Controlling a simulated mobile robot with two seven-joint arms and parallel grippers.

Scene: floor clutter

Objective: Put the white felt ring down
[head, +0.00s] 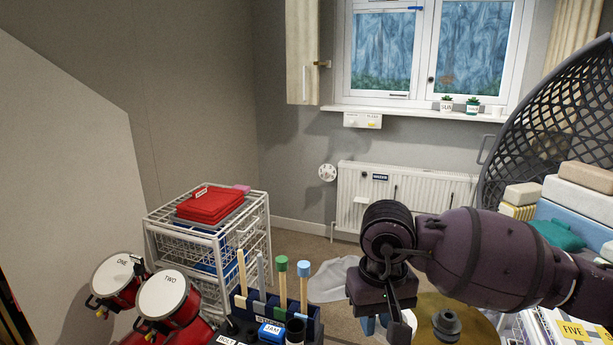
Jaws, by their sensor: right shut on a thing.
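My right gripper (392,326) points down at the bottom middle of the head view, in front of the floor and a round tan surface (466,308). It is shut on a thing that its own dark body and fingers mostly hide. A pale edge (410,318) shows beside the fingers and fits the white felt ring, but its round shape cannot be made out. I cannot tell how high it is held. My left gripper is not in view.
A white wire drawer unit (207,232) with a red folded item (209,205) stands left. Red drums (166,297) and a dark holder with upright handles (283,285) are in front. A pale cloth (332,280) lies on the floor. A dark mesh chair (545,105) stands right.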

